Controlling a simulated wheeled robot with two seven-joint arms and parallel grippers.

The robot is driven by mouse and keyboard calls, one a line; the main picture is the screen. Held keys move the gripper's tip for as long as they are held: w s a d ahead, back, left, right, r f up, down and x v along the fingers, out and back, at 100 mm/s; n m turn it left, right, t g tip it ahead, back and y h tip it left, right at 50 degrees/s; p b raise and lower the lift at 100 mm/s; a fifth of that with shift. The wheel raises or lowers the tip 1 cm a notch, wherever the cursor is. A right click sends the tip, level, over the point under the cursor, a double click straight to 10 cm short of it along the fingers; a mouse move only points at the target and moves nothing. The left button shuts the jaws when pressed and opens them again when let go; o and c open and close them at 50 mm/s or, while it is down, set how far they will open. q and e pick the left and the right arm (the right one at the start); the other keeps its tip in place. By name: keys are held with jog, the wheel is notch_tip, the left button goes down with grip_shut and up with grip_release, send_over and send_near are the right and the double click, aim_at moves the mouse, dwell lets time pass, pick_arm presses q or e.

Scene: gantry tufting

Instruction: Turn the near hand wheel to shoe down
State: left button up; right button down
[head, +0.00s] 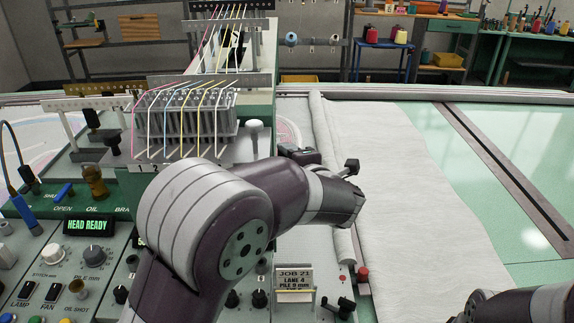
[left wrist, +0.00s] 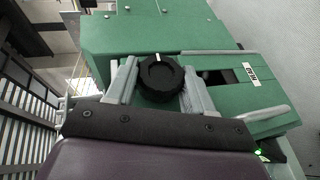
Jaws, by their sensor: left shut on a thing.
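The hand wheel (left wrist: 161,77) is a round black knob with a short white mark at its top edge, in the left wrist view. It sits against the green machine head (left wrist: 130,40). My left gripper (left wrist: 161,92) has one pale finger on each side of the wheel and is shut on it. In the head view my left arm crosses the middle of the machine, and its fingers and the wheel cannot be made out there. The shoe cannot be told apart in either view. My right arm shows only at the lower right corner of the head view, its gripper out of sight.
A control panel with a lit "HEAD READY" display (head: 88,225) and several knobs lies at left. Coloured yarns run through the guide block (head: 185,115) behind my arm. A job card (head: 294,283) stands in front. White cloth (head: 385,170) covers the bed at right.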

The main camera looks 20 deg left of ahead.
pick_arm(q)
jog(key=o, duration=1)
jog(key=shift+o, duration=0.2)
jog(key=shift+s, duration=0.1)
jog(key=shift+d, duration=0.1)
jog(key=b+v, duration=0.1)
jog(key=v, duration=1.1)
jog(key=shift+s+d+r+b, duration=0.15)
jog(key=shift+s+d+b, duration=0.1)
jog(key=shift+b, duration=0.05)
